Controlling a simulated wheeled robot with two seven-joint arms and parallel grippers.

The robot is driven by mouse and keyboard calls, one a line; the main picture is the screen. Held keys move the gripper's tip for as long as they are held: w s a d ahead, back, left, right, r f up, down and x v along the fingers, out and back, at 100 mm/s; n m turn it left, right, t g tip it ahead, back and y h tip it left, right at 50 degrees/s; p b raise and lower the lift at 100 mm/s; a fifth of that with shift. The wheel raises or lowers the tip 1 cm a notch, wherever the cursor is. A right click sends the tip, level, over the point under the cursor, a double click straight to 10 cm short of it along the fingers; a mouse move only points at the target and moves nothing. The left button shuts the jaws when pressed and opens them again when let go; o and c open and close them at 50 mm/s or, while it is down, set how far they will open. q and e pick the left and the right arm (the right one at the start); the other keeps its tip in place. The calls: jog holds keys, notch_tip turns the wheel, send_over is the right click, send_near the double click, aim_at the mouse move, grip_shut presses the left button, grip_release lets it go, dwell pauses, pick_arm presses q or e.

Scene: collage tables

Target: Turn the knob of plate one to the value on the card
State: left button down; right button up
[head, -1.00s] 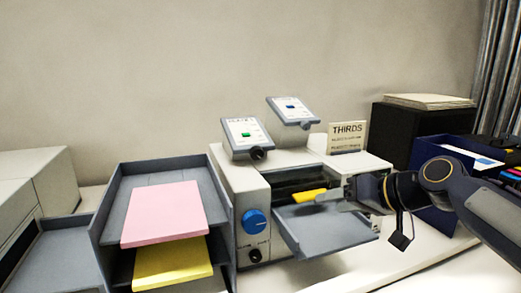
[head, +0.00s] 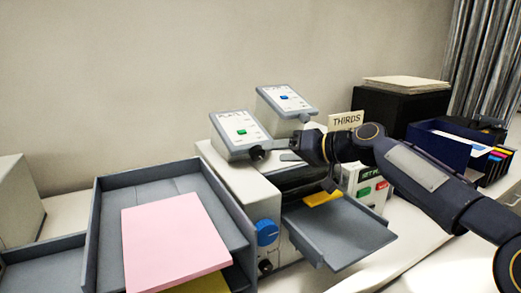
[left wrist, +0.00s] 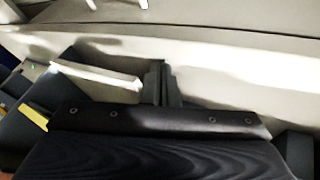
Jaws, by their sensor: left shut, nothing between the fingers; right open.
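Two tilted plates stand on the grey machine (head: 236,185). The nearer plate (head: 238,132) has a green mark and its lettering is too small to read fully. The farther plate (head: 287,99) has a blue mark. A dark knob (head: 257,153) sits at the nearer plate's lower right corner. The card (head: 346,120) stands behind my right arm; THIRDS is readable, its lower part is covered. My right gripper (head: 278,150) is open, its fingers pointing left close beside the dark knob; contact cannot be told. My left gripper (left wrist: 161,84) shows shut and empty in the left wrist view.
A blue knob (head: 267,232) is on the machine's front. Its grey tray (head: 345,232) sticks out below my right arm, with a yellow piece (head: 322,198) at its back. A paper tray holding a pink stack (head: 175,245) stands left. A dark blue box (head: 450,148) stands right.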

aim_at(261, 154)
jog(key=p+x, duration=0.1)
jog(key=x, duration=0.4)
